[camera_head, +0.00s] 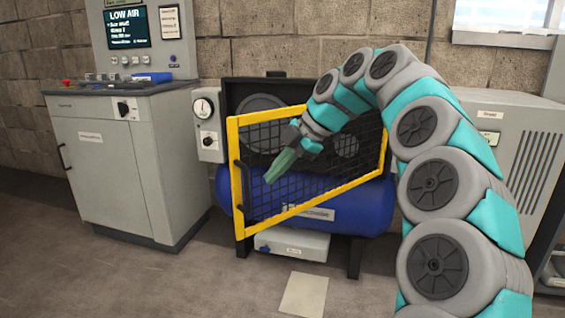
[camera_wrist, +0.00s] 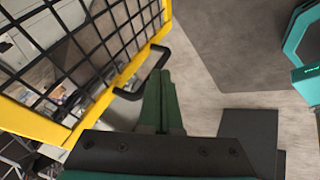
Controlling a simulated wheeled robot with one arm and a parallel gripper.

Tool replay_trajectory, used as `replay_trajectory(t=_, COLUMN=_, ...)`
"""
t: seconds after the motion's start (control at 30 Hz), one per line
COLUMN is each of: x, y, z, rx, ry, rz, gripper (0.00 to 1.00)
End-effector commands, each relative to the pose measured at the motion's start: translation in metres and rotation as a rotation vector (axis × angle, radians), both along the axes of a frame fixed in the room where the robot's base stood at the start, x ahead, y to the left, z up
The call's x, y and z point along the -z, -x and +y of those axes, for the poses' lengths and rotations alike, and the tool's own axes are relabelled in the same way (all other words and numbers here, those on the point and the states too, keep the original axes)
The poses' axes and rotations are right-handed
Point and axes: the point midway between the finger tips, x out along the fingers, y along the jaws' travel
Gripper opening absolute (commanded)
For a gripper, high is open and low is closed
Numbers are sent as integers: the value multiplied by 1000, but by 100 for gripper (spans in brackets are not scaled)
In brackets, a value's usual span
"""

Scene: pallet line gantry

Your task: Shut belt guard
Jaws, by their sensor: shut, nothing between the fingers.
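The belt guard (camera_head: 307,212) is a yellow frame with black mesh. It stands ajar in front of the blue compressor (camera_head: 372,205), its left edge swung out and its right side nearer the machine. A black handle (camera_head: 239,188) is on its left edge. My gripper (camera_head: 271,178) has its green fingers closed and empty, pointing down and left across the mesh area, to the right of the handle. In the wrist view the guard (camera_wrist: 120,77) fills the upper left, and its black handle (camera_wrist: 150,72) is right by the closed fingertips (camera_wrist: 160,75). I cannot tell whether they touch.
A grey control cabinet (camera_head: 105,165) with a screen stands to the left. A gauge box (camera_head: 207,125) is beside the compressor. A grey cabinet (camera_head: 510,150) stands at the right behind my arm. A pale floor plate (camera_head: 304,294) lies in front; the floor there is clear.

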Motion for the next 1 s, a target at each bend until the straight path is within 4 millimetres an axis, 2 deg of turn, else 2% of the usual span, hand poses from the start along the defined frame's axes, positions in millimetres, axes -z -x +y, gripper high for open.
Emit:
replay_trajectory(t=0.4, x=35, y=-6, z=25, rx=-3, ry=1, rz=4, gripper=0)
replay_trajectory(t=0.7, x=34, y=-27, z=38, rx=-1, ry=1, rz=3, gripper=0)
replay_trajectory(t=1.0, x=34, y=-39, z=46, rx=-1, ry=1, rz=4, gripper=0)
